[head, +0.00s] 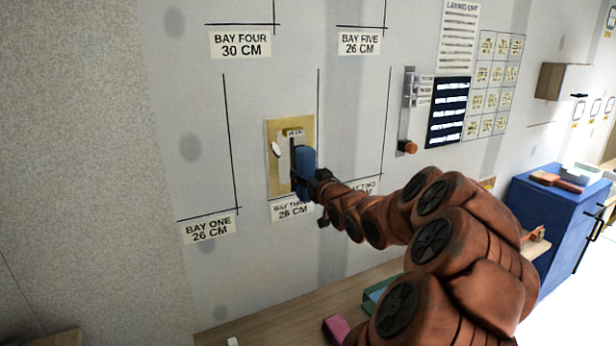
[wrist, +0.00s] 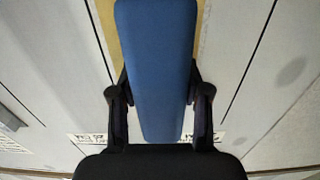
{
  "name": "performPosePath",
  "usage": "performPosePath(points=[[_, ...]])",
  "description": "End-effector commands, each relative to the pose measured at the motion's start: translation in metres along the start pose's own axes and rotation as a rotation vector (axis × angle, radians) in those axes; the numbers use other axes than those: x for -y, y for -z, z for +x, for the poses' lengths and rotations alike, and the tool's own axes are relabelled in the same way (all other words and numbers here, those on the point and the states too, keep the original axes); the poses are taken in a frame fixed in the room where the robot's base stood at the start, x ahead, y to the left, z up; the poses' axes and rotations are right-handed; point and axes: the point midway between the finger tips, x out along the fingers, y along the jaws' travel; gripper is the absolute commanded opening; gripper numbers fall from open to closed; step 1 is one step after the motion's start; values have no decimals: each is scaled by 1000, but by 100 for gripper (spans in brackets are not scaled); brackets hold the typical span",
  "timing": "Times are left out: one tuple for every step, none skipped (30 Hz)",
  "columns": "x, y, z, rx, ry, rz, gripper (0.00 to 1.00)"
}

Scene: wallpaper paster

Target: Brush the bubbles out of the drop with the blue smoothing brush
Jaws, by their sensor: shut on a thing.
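The blue smoothing brush (head: 304,166) is held upright at the wall by my gripper (head: 316,182). In the wrist view the blue brush (wrist: 157,60) fills the middle, with the fingers of my gripper (wrist: 160,100) on both sides of it. The drop (head: 278,182) is a yellow-tan sheet on the wall, between the bay one and bay two marks and above the bay three label. A pale oval spot (head: 276,149) shows near its left edge. The brush hides much of the drop's right part; I cannot tell whether it touches the sheet.
Bay labels (head: 240,44) and black lines mark the wall. A switch with an orange knob (head: 408,147) and posted charts (head: 448,112) are to the right. A blue cabinet (head: 556,210) stands at the far right. A pink object (head: 337,328) and a green tray (head: 376,292) lie on the bench below.

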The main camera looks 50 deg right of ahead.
Motion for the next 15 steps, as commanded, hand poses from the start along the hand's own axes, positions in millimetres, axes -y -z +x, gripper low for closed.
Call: performPosePath(points=[[0, 0, 6, 1, 1, 1, 11], [0, 0, 9, 2, 1, 1, 11], [0, 0, 13, 3, 1, 1, 11], [1, 0, 16, 2, 2, 1, 11], [1, 0, 19, 2, 2, 0, 11], [0, 0, 23, 1, 1, 0, 11], [0, 1, 26, 0, 1, -1, 11], [0, 2, 28, 0, 0, -1, 11], [0, 2, 32, -1, 0, -1, 11], [-1, 2, 34, -1, -1, -1, 11], [-1, 2, 36, -1, -1, 0, 11], [-1, 2, 38, -1, -1, 0, 11], [0, 1, 40, 0, -1, 0, 11], [0, 1, 41, 0, 0, 0, 11], [0, 0, 43, 0, 0, 1, 11]])
